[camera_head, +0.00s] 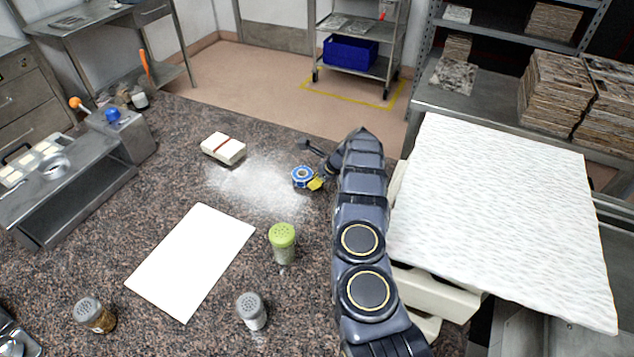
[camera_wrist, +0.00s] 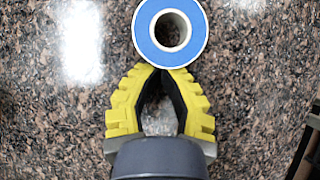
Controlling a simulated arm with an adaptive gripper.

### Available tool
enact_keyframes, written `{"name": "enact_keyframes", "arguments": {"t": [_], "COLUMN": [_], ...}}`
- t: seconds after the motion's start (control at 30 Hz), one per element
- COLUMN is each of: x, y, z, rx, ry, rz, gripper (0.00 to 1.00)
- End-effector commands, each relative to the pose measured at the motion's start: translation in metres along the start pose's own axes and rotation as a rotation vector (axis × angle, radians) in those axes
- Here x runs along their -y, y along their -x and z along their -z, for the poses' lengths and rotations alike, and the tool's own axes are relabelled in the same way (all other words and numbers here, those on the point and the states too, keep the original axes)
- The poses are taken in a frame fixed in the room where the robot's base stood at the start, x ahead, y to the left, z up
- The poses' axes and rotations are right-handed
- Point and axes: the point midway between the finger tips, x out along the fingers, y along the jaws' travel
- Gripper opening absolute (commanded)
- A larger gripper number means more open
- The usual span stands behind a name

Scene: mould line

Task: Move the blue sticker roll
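The blue sticker roll (camera_head: 302,175) is a short blue ring with a pale inner band around an open hole. It is on or just above the speckled counter, near its middle. In the wrist view the roll (camera_wrist: 144,40) is at the top centre, seen face-on, with counter showing through its hole. My gripper (camera_head: 318,183) has yellow fingers and is at the roll's lower right in the head view. In the wrist view my gripper (camera_wrist: 160,70) has its fingertips drawn together at the roll's near edge. The roll hides the very tips. No finger shows in the hole.
A green-topped shaker (camera_head: 283,243), a grey-topped shaker (camera_head: 251,312) and a brown shaker (camera_head: 95,316) stand nearby. A white sheet (camera_head: 192,262) lies at left. A cream block (camera_head: 223,148) lies behind the roll. A large white slab (camera_head: 500,215) is at right.

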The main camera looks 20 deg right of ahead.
Motion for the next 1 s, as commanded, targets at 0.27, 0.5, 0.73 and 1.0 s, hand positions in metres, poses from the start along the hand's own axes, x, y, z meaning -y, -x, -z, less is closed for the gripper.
{"name": "enact_keyframes", "arguments": {"t": [0.27,0.5,0.73,1.0], "x": [0.001,0.0,-0.001,-0.001], "y": [-0.021,-0.032,-0.034,-0.034], "z": [-0.033,-0.051,-0.056,-0.057], "rx": [-0.001,0.0,0.001,0.001], "ry": [0.006,0.004,0.0,0.0], "rz": [0.001,0.001,-0.002,-0.001], "gripper": [0.0,0.0,0.0,0.0]}}
